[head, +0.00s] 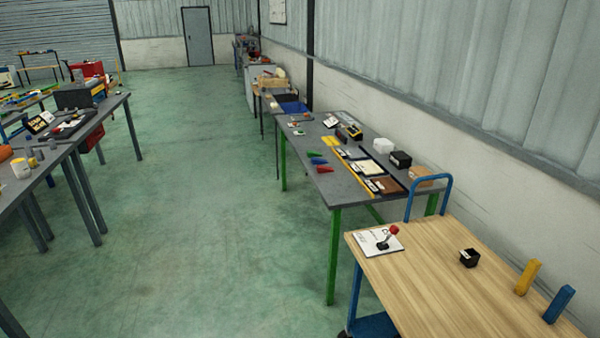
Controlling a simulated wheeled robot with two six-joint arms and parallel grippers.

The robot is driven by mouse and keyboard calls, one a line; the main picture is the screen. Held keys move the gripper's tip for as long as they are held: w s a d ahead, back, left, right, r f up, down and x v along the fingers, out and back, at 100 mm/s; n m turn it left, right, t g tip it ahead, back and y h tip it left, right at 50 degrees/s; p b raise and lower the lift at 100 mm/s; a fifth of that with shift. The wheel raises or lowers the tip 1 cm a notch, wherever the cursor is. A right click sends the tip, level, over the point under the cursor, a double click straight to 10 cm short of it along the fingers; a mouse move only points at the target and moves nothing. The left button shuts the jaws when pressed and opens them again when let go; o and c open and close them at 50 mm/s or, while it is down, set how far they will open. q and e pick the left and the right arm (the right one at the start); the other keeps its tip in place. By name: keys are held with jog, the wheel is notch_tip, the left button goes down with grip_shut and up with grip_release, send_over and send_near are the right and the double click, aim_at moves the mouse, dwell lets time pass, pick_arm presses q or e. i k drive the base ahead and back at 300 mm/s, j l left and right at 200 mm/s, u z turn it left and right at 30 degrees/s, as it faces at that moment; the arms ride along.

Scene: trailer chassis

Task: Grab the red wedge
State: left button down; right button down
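The red wedge (324,169) is a small piece lying on the grey-topped table with green legs (345,195), near its left edge. A green wedge (318,161) and a blue wedge (314,154) lie just behind it in a row. Nothing seems to cover the red wedge, but it is small and far off. Neither of my grippers is in view.
A wooden-topped trolley (430,285) with a blue handle (430,182) stands in front of the table. It carries a joystick (388,238), a black box (469,258) and yellow and blue blocks. The green floor (210,200) left of the table is clear.

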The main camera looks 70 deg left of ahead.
aim_at(321, 169)
jog(key=u, duration=2.05)
jog(key=z, duration=0.3)
jog(key=i+j+z, duration=0.35)
jog(key=j, duration=0.2)
jog(key=i+j+z, duration=0.2)
jog(key=i+j, duration=0.15)
jog(key=j, duration=0.25)
jog(key=i+j+z, duration=0.1)
jog(key=j, duration=0.3)
jog(key=i+j, duration=0.2)
jog(key=j, duration=0.2)
jog(key=i+j+z, duration=0.1)
jog(key=j, duration=0.25)
jog(key=i+j, duration=0.2)
jog(key=j, duration=0.25)
jog(key=i+j+z, duration=0.1)
jog(key=j, duration=0.3)
jog(key=i+j, duration=0.1)
jog(key=j, duration=0.25)
jog(key=i+j, duration=0.15)
jog(key=j, duration=0.2)
jog(key=i+j, duration=0.1)
jog(key=j, duration=0.25)
jog(key=i+j, duration=0.1)
jog(key=j, duration=0.25)
jog(key=i+j, duration=0.1)
jog(key=j, duration=0.25)
